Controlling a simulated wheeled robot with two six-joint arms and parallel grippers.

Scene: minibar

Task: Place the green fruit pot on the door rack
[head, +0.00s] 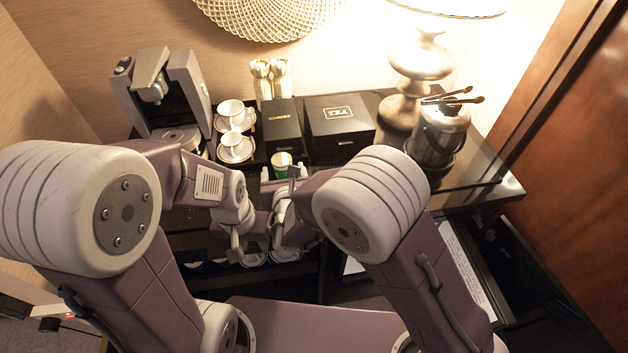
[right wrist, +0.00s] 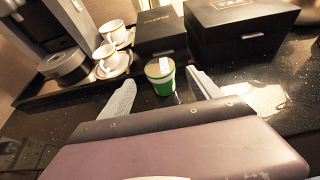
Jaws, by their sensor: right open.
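The green fruit pot (head: 281,160), a small green and white cup with a tan lid, stands upright on the dark counter in front of the black boxes. It also shows in the right wrist view (right wrist: 161,80). My right gripper (head: 284,174) is open, its fingers on either side of the pot with gaps visible in the right wrist view (right wrist: 162,88). My left gripper (head: 236,253) is lower, in front of the counter, away from the pot; its jaws are too small to judge. I cannot clearly make out the door rack.
A coffee machine (head: 165,95) and two white cups on saucers stand left of the pot. A tea box (head: 340,122), a smaller black box (head: 283,126), a lamp (head: 415,70) and an ice bucket with tongs (head: 437,135) stand behind and right. A dark open compartment (head: 520,268) lies lower right.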

